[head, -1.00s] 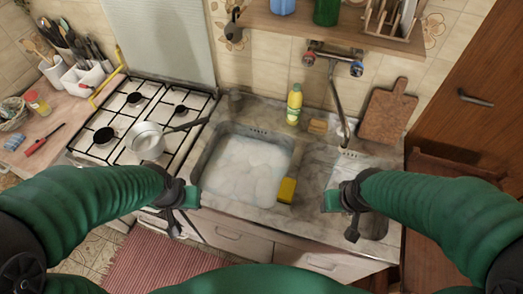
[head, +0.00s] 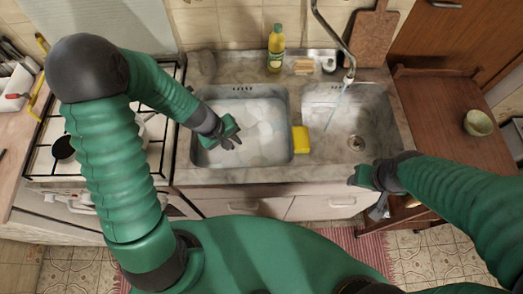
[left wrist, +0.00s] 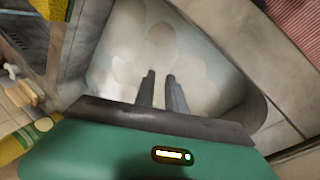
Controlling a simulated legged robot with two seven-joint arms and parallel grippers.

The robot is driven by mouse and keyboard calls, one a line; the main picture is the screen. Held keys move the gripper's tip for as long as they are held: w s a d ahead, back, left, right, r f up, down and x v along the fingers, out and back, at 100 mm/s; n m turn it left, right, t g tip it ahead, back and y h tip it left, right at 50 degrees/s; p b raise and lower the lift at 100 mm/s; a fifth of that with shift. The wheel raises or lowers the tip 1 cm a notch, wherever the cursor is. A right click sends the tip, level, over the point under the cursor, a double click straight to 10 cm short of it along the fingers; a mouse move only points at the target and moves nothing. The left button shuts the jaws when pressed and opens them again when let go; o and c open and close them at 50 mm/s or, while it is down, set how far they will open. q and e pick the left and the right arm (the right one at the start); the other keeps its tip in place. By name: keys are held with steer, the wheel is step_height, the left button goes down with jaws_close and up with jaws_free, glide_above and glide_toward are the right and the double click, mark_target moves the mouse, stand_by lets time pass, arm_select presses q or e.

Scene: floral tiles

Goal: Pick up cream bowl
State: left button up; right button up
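A small cream, slightly greenish bowl (head: 478,122) sits upright on the wooden side table at the far right of the head view. My left gripper (head: 228,143) is over the left sink basin, far from that bowl. In the left wrist view the two fingers (left wrist: 161,76) stand apart with nothing between them and point at pale, rounded shapes in the basin. I cannot tell if these are foam or dishes. My right gripper (head: 380,210) hangs near the counter's front edge, left of and below the bowl; its fingers are too small to read.
The left basin (head: 285,115) is full of white suds or dishes. A yellow sponge (head: 300,140) sits on the divider. Water runs from the faucet (head: 347,65) into the right basin. A yellow bottle (head: 276,48) stands behind. The wooden side table (head: 435,110) is mostly clear.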

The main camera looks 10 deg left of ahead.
arm_select(q)
steer(key=b, duration=0.2)
glide_above(250, 155)
steer(key=f, duration=0.8)
steer(key=shift+s+a+f, duration=0.15)
steer(key=shift+s+a, duration=0.2)
steer(key=shift+s, duration=0.05)
steer(key=f, duration=0.5)
steer(key=shift+w+f+b, duration=0.3)
steer(key=shift+f+b, duration=0.1)
steer(key=shift+w+d+f, duration=0.2)
steer(key=shift+d, duration=0.4)
jaws_close()
steer(key=shift+s+a, duration=0.1)
steer(key=shift+a, duration=0.25)
arm_select(e)
steer(key=shift+d+f, duration=0.25)
steer(key=shift+f, duration=0.6)
steer(key=shift+d+f, duration=0.25)
steer(key=shift+f, duration=0.6)
arm_select(q)
steer(key=shift+d, duration=0.15)
arm_select(e)
steer(key=shift+d, duration=0.1)
